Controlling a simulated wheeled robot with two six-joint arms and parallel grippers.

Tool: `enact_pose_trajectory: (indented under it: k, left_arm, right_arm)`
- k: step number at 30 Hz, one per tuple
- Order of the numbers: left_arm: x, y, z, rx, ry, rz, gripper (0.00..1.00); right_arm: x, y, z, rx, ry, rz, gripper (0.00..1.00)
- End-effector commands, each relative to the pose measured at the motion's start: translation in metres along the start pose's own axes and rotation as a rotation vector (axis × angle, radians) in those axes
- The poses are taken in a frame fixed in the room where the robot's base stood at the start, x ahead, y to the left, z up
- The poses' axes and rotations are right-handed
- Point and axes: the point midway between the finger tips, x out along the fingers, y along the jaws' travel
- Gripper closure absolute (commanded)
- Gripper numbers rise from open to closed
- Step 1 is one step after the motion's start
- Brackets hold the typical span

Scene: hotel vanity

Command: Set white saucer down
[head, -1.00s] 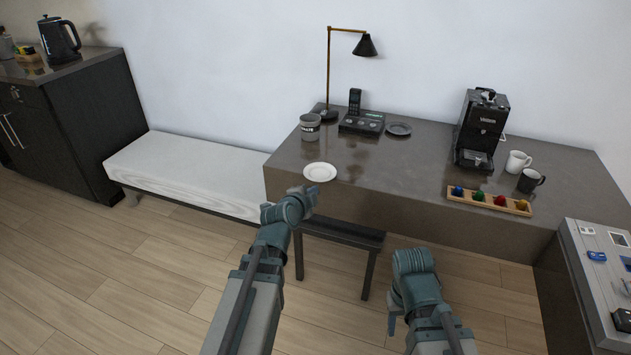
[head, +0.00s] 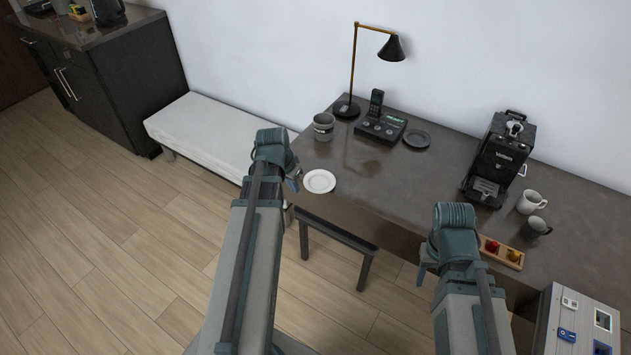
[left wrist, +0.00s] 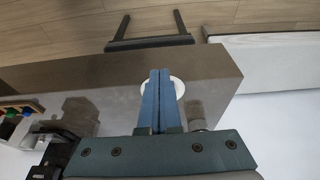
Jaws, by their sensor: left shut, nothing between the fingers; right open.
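The white saucer (head: 319,181) lies flat on the dark desk (head: 385,205), near its front left corner. My left gripper (head: 294,182) is shut and empty, just left of the saucer in the head view. In the left wrist view its closed fingers (left wrist: 160,75) cover part of the saucer (left wrist: 178,87). I cannot tell from these frames whether they touch it. My right gripper (head: 425,270) is open and empty, in front of the desk's front edge; its fingers are small in the head view.
A grey mug (head: 324,127), a lamp (head: 390,48), a phone (head: 381,124) and a dark saucer (head: 417,139) stand behind the white saucer. The coffee machine (head: 497,160), mugs and a wooden tray (head: 502,252) are right. A stool (head: 338,238) is below. The desk's middle is clear.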

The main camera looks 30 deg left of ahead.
Motion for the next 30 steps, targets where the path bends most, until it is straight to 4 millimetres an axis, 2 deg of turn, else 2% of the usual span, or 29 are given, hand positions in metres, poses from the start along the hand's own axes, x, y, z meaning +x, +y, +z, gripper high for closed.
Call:
enact_pose_trajectory:
  k: [11,17,30]
  left_arm:
    - [0.015,0.000,0.001,0.001,0.001,0.000,1.00]
    - [0.038,0.000,0.001,0.002,0.002,0.000,1.00]
    - [0.103,0.000,0.001,0.002,0.002,0.000,1.00]
  right_arm:
    - [0.014,-0.002,-0.001,0.000,0.000,0.000,0.50]
    - [0.037,-0.004,-0.002,-0.001,0.000,0.000,0.50]
    - [0.098,-0.009,-0.006,-0.001,0.000,0.000,0.50]
